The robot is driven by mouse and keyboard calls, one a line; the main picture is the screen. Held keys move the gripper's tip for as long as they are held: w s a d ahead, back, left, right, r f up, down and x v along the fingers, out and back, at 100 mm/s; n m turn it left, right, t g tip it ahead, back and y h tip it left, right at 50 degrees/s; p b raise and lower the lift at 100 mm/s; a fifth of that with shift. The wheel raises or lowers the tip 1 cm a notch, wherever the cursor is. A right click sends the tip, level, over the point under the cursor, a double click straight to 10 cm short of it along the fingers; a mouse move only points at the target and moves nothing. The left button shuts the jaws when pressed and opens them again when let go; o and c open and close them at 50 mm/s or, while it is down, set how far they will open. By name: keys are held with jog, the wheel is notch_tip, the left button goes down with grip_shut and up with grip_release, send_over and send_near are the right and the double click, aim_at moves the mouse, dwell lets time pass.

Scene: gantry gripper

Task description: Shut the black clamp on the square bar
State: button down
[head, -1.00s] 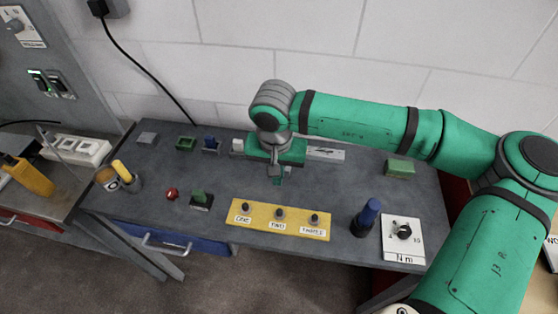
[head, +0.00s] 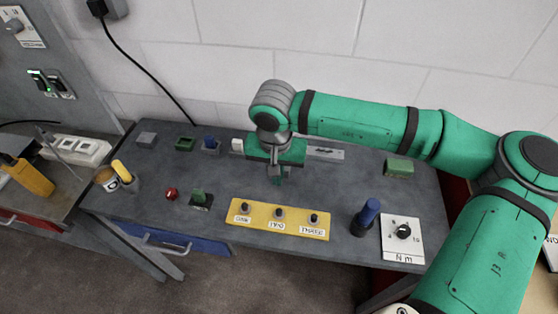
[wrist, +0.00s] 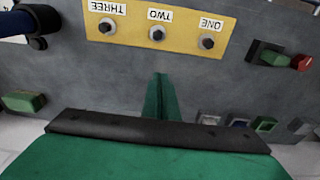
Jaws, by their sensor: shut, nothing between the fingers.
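My gripper (head: 276,180) is over the back middle of the grey bench, fingers pointing down, shut and empty. Its two green fingers also show together in the wrist view (wrist: 160,97). Behind the gripper in the head view, a pale grey strip (head: 334,155) with a small dark mark or part shows on the right, and a whitish block (head: 238,146) on the left. My gripper hides what lies between them. I cannot clearly make out the black clamp or the square bar, or whether the clamp is open.
A yellow panel (head: 262,220) with several black knobs lies in front. A blue-handled item (head: 368,213) and a white dial plate (head: 391,248) stand right. A green block (head: 399,167) is back right. Small fixtures, a red knob (head: 171,194) and a cup (head: 107,180) are left.

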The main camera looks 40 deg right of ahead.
jog(key=shift+w+d, duration=0.1)
dwell(0.3)
jog(key=shift+w+d+r, duration=0.2)
jog(key=shift+w+d, duration=1.05)
jog(key=shift+d, duration=0.2)
jog(key=shift+w+d+r, duration=0.2)
jog(key=shift+w+d, duration=1.05)
jog(key=shift+d, duration=0.15)
jog(key=shift+s+a+r, duration=0.25)
jog(key=shift+a+r, duration=0.05)
jog(key=shift+r, duration=0.25)
jog(key=shift+s+a+r, duration=0.25)
jog(key=shift+a+r, duration=0.05)
jog(key=shift+r, duration=0.2)
jog(key=shift+s+a+r, duration=0.15)
jog(key=shift+r, duration=1.55)
jog(key=shift+s+a+r, duration=0.1)
jog(key=shift+r, duration=1.6)
